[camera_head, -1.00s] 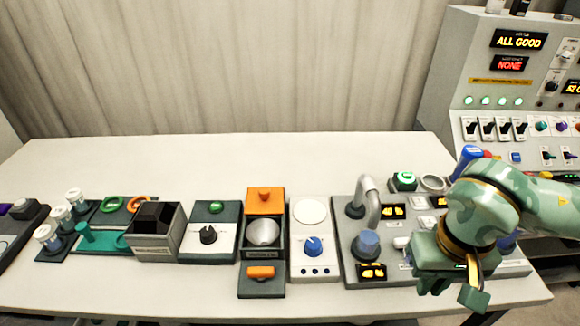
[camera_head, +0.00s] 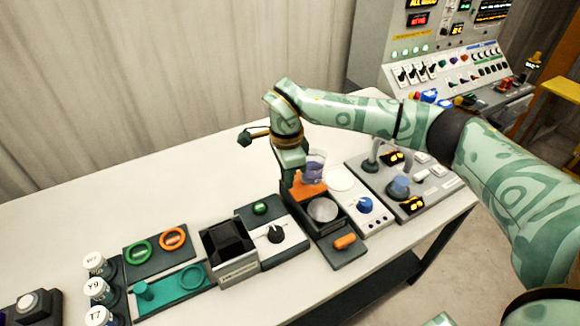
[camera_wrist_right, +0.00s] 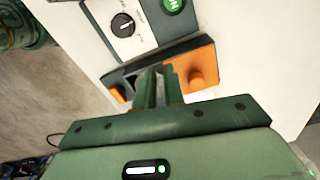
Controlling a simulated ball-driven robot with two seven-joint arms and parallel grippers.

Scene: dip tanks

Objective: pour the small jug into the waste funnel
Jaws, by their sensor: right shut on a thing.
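My right gripper (camera_head: 292,182) is shut and points down over the rear of the dark unit with orange parts. A small clear jug (camera_head: 315,167) with bluish-purple contents shows just right of the fingers, above the orange block. I take it as the held thing, though the contact is hidden. In the right wrist view my fingers (camera_wrist_right: 160,82) are close together in front of that unit; the jug is not clear there. A round silver bowl (camera_head: 322,209) in the unit may be the waste funnel; I cannot confirm this. My left gripper is out of view.
The dark unit has an orange rear block (camera_head: 309,189) and front handle (camera_head: 345,242). A white panel with a blue knob (camera_head: 364,204) stands to its right, a black-knob box (camera_head: 276,235) to its left. The back left of the table (camera_head: 190,180) is clear.

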